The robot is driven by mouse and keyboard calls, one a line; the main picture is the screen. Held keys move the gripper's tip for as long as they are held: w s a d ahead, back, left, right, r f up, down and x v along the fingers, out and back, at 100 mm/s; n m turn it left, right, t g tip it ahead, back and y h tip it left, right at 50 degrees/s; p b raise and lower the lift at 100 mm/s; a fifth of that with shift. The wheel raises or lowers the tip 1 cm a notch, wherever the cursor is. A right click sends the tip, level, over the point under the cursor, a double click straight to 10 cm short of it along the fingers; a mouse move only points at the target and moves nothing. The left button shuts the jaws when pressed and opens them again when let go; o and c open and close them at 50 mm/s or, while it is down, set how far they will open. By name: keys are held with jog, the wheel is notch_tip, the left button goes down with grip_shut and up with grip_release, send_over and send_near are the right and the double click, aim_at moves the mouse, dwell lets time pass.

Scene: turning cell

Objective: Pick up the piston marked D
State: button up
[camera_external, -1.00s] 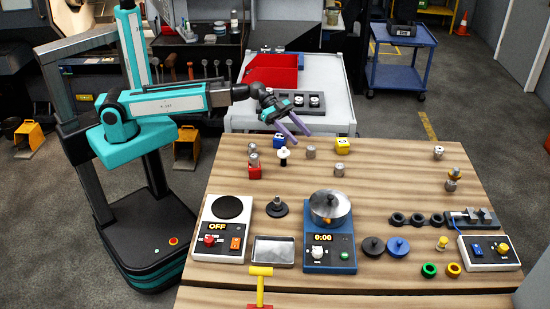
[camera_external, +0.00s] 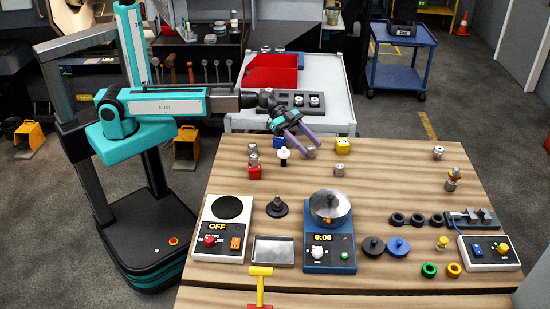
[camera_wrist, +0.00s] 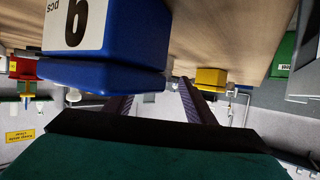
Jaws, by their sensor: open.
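Several grey metal pistons stand on the wooden table. One piston (camera_external: 311,153) is at my gripper's fingertips, another (camera_external: 340,170) stands a little to its right and nearer the front, and one (camera_external: 438,153) is at the far right. A further piston (camera_external: 253,160) is by the red block. No letter is legible, so I cannot tell which is marked D. My gripper (camera_external: 304,152) is open and slants down at the first piston. I cannot tell whether the piston is between the fingers. In the wrist view the purple fingers (camera_wrist: 155,92) are spread.
A blue block (camera_wrist: 110,75) marked 6 looms large at the upper left of the wrist view. A yellow block (camera_external: 343,145) stands right of my gripper, a red block (camera_external: 254,174) to the left. A pot (camera_external: 330,210) on a blue scale-like unit stands nearer the front.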

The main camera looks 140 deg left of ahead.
aim_at(311, 148)
jog(key=shift+x, duration=1.1)
jog(key=shift+c, duration=0.3)
jog(key=c, duration=1.1)
jog(key=shift+r, duration=0.2)
jog(key=shift+c, duration=0.2)
jog(key=shift+r+b, duration=0.7)
jog(key=shift+r, duration=4.1)
